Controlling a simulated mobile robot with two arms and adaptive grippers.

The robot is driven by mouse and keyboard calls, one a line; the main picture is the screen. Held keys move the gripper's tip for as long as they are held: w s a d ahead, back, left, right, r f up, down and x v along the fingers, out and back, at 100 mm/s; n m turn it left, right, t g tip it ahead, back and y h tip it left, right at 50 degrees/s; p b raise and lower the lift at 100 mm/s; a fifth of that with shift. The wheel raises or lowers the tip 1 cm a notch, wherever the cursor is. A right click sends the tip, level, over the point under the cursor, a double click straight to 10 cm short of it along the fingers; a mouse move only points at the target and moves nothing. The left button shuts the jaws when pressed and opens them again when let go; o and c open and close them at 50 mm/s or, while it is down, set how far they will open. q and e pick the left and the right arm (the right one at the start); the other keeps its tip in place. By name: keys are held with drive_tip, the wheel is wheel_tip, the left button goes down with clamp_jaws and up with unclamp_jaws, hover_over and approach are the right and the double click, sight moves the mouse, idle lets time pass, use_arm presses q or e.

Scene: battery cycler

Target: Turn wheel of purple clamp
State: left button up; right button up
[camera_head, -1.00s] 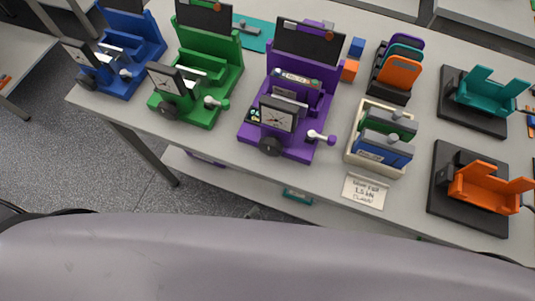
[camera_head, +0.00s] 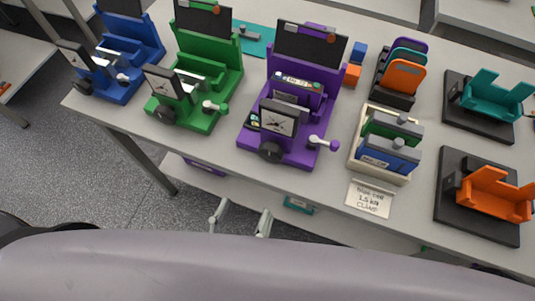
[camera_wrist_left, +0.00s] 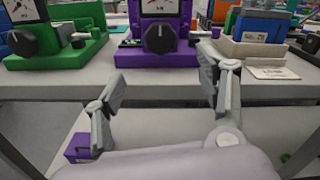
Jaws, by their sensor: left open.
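The purple clamp (camera_head: 301,132) stands on the table between the green clamp and a beige tray. Its black wheel (camera_head: 270,151) is at its front, below a square dial (camera_head: 278,119). In the left wrist view the wheel (camera_wrist_left: 159,38) faces me, above and between the fingers. My left gripper (camera_head: 240,219) is open and empty, with its two fingertips just in front of the table's front edge. In the left wrist view its fingers (camera_wrist_left: 165,95) are spread wide, touching nothing. My right gripper is not in view.
The green clamp (camera_head: 196,104) and blue clamp (camera_head: 118,84) stand to the left. The beige tray (camera_head: 381,175) with packs stands to the right, behind a card (camera_head: 369,198). A shelf lies below the tabletop, with a purple box (camera_wrist_left: 80,147).

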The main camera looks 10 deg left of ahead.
sight(269, 157)
use_arm(q)
drive_tip(key=p+x, duration=0.4)
drive_tip(key=x, duration=0.7)
drive_tip(key=shift+w+d+r, duration=0.1)
drive_tip(key=shift+w, duration=0.25)
drive_tip(key=shift+w+d, duration=0.15)
drive_tip(key=shift+w, duration=0.35)
drive_tip(key=shift+c, duration=0.5)
drive_tip(key=c, duration=1.1)
